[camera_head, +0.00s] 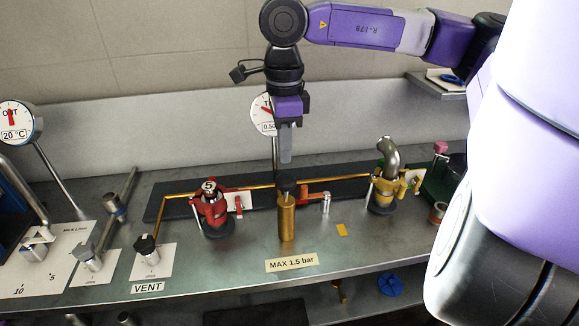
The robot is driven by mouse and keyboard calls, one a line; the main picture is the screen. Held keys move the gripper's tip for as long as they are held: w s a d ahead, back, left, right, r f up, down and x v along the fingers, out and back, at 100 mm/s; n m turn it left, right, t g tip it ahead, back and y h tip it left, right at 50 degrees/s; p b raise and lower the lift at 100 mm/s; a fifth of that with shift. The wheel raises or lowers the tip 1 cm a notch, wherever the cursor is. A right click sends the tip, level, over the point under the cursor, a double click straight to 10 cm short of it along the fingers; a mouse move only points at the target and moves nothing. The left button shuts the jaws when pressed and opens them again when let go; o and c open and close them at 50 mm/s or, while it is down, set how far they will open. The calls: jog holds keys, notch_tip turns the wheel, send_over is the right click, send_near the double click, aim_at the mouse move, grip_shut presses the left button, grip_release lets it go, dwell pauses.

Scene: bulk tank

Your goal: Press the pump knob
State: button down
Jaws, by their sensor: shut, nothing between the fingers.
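A black knob (286,181) tops an upright brass cylinder (286,220) in the middle of the steel bench; no label on it reads "pump", but it looks like a hand pump. My gripper (286,158) points straight down, with its fingers shut and empty. In the picture its tips are just above the black knob, with a small gap between. The depth between them is hard to judge. Another black knob (146,244) stands on a white plate by the VENT label, left of the brass cylinder.
A red valve (211,205) stands left of the cylinder and a yellow valve (383,190) to the right. A red lever (312,194) is close beside the cylinder. A dial gauge (262,113) is behind my gripper. A MAX 1.5 bar label (291,263) lies in front.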

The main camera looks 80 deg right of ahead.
aim_at(286, 178)
notch_tip(286, 178, up, 6)
jog(key=shift+r, duration=0.15)
jog(key=shift+s, duration=0.15)
dwell(1.0)
